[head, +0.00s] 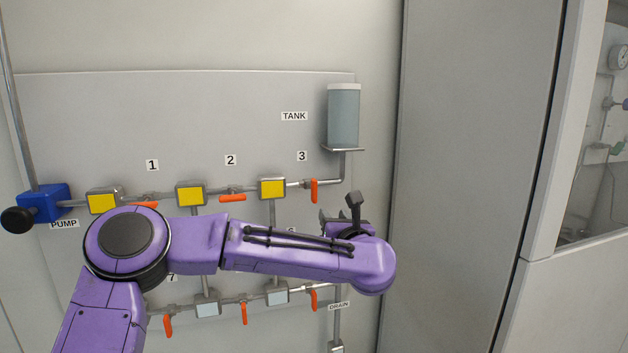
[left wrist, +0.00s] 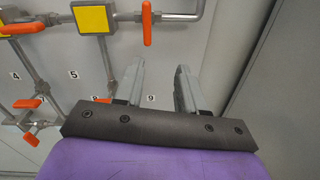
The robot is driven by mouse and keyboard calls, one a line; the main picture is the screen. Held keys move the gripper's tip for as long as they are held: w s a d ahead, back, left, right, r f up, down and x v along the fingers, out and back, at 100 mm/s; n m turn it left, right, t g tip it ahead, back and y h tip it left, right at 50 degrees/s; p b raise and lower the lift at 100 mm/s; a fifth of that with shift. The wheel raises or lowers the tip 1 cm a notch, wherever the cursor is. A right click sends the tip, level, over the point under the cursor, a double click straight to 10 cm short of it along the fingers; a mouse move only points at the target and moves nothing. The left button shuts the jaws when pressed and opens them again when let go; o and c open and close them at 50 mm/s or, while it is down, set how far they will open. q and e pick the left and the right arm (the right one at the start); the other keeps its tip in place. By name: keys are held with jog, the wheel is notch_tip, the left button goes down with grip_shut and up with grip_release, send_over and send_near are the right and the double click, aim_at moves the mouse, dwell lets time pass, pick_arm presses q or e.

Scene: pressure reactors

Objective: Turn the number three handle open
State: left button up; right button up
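The number three handle (head: 314,190) is orange and hangs straight down, crosswise to its pipe, below the label 3 (head: 302,156). It also shows upright at the top of the left wrist view (left wrist: 147,24). My left gripper (head: 340,212) is just below and right of this handle in the head view. In the left wrist view its two grey fingers (left wrist: 161,68) are apart with nothing between them, and the handle is beyond their tips, not touched. Part of the gripper is hidden by my wrist in the head view. My right gripper is not in view.
Handles one (head: 146,204) and two (head: 232,198) lie along the upper pipe. Several lower handles hang down, such as one near the drain (head: 314,299). The tank (head: 343,115) stands on a bracket above right. A grey cabinet (head: 470,150) is to the right.

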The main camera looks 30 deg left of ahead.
aim_at(315, 189)
pick_arm(q)
jog(key=w+a+r+n+p, duration=0.1)
jog(key=w+a, duration=0.1)
jog(key=a, duration=0.1)
jog(key=w+a+r+p, duration=0.1)
jog(key=a+p, duration=0.1)
jog(key=a, duration=0.1)
jog(key=w+a+r+n+p, duration=0.1)
jog(key=w+a+p, duration=0.1)
jog(key=a, duration=0.1)
jog(key=shift+w+a+r+n+g+y, duration=0.15)
jog(key=shift+w+r+n+g+y, duration=0.15)
jog(key=shift+w+r, duration=0.1)
jog(key=shift+w+a+f+p, duration=0.1)
jog(key=shift+w+a+p, duration=0.05)
jog(key=shift+p, duration=0.15)
jog(key=shift+w, duration=0.1)
jog(key=shift+c, duration=0.3)
grip_shut()
jog(key=shift+f, duration=0.1)
